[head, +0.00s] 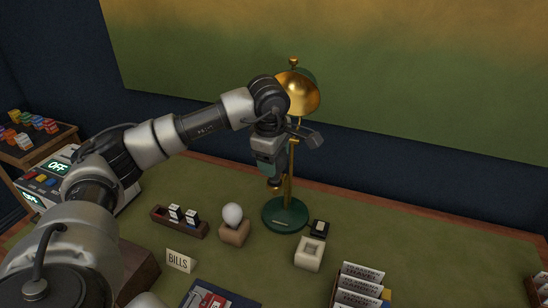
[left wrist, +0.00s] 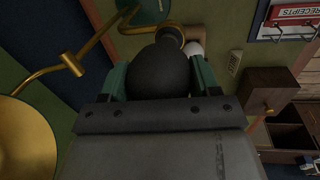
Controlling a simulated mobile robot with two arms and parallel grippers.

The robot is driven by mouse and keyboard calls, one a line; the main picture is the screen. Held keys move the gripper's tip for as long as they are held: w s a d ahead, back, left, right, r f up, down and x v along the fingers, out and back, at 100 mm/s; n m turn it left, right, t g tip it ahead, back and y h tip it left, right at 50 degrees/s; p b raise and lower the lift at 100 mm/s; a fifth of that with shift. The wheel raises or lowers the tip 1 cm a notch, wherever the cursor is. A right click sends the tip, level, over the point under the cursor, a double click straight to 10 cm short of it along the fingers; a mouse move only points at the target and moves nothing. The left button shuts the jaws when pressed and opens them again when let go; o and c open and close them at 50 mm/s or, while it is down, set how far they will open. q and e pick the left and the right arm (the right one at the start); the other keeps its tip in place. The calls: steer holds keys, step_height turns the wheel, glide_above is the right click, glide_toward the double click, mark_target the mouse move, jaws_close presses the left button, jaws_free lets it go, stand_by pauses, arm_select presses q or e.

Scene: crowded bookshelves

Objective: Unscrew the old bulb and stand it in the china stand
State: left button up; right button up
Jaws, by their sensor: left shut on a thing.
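The old bulb, a dark round globe (left wrist: 160,72) with a brass-coloured cap, is between the fingers of my left gripper (left wrist: 160,80). In the head view my left gripper (head: 272,172) is shut on it, in front of the brass lamp post, with the cap pointing down. The desk lamp has a brass shade (head: 301,92) and a green base (head: 284,214). The bulb is clear of the shade. The china stand (head: 308,255), a small cream square block with a recess, looks empty on the desk, right of and below the gripper. My right gripper is not in view.
A white bulb (head: 232,214) stands in a wooden holder (head: 234,233) left of the lamp base. A wooden tray (head: 179,222), a BILLS card (head: 180,261) and upright file cards (head: 360,285) stand nearby.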

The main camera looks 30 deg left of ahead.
arm_select(q)
steer(key=n, duration=0.3)
steer(key=shift+y, duration=0.3)
steer(key=n, duration=0.4)
steer(key=shift+g, duration=0.3)
steer(key=n+p, duration=0.1)
steer(key=n, duration=0.3)
steer(key=shift+d+n+y, duration=0.1)
steer(key=shift+n+y, duration=0.2)
steer(key=shift+y, duration=0.1)
steer(key=n+g, duration=0.1)
steer(key=n, duration=0.3)
steer(key=shift+p, duration=0.4)
steer(key=shift+s, duration=0.1)
steer(key=o, duration=0.9)
